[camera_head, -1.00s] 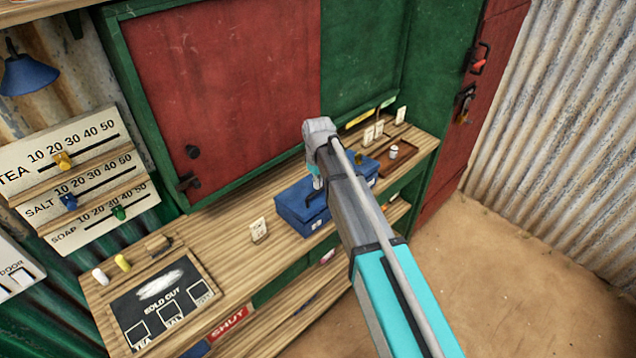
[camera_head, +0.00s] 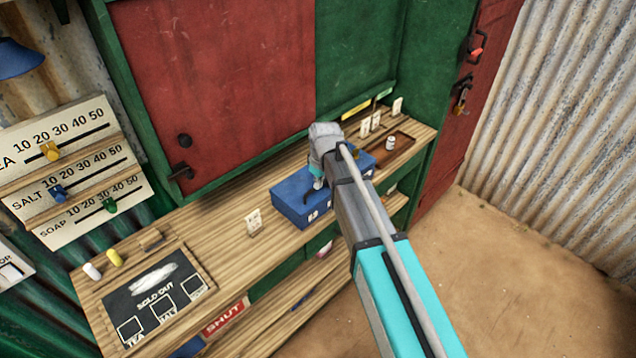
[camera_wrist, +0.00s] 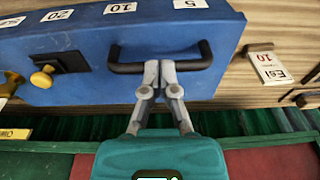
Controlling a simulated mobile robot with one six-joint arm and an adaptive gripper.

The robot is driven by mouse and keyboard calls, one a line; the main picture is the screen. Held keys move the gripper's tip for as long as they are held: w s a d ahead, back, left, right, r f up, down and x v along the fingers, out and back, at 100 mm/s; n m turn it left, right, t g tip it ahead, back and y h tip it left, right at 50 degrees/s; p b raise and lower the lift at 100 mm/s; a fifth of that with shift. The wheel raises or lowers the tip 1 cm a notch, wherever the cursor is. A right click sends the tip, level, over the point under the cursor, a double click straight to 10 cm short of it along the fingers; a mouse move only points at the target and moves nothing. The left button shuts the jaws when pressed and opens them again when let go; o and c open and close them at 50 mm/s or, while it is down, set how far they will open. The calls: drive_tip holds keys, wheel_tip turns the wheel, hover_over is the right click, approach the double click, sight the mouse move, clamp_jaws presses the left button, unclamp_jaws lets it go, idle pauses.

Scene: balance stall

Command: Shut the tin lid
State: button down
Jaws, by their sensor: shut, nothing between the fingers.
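The blue tin (camera_head: 290,196) sits on the wooden counter, and its top looks flat and down. It fills much of the wrist view (camera_wrist: 75,58), with a black handle (camera_wrist: 128,68) on the broad blue face and number labels along the far edge. My gripper (camera_wrist: 161,66) is shut and empty, its fingertips at the middle of the handle; whether they touch it I cannot tell. In the head view my gripper (camera_head: 318,184) is over the tin, and my arm hides the tin's right part. A dark plate with a yellow knob (camera_wrist: 43,76) is left of the handle.
A small price card (camera_head: 254,221) stands left of the tin. A brown tray (camera_head: 392,152) with a white item (camera_head: 390,143) is to the right. A black sold-out board (camera_head: 155,290) lies at the counter's left. Red and green shutters rise behind.

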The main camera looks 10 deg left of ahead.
drive_tip(key=shift+s+d, duration=0.1)
wheel_tip(320, 180, up, 14)
drive_tip(key=s+d+p, duration=0.1)
drive_tip(key=d+p, duration=0.1)
drive_tip(key=p, duration=1.2)
drive_tip(key=shift+d+f, duration=0.15)
idle(0.6)
drive_tip(key=s+d+f+m+b, duration=0.3)
drive_tip(key=s+d, duration=0.1)
drive_tip(key=d, duration=0.6)
drive_tip(key=s+d+f+m+b, duration=0.4)
drive_tip(key=s+d, duration=0.1)
drive_tip(key=d, duration=0.5)
drive_tip(key=s+d+f+m+h+b, duration=0.1)
drive_tip(key=s+d+f+m+b, duration=0.2)
drive_tip(key=d, duration=0.7)
drive_tip(key=shift+s+f+m+g+b, duration=0.3)
drive_tip(key=shift+s+m, duration=0.35)
drive_tip(key=shift+m, duration=0.05)
drive_tip(key=shift+w+f, duration=0.1)
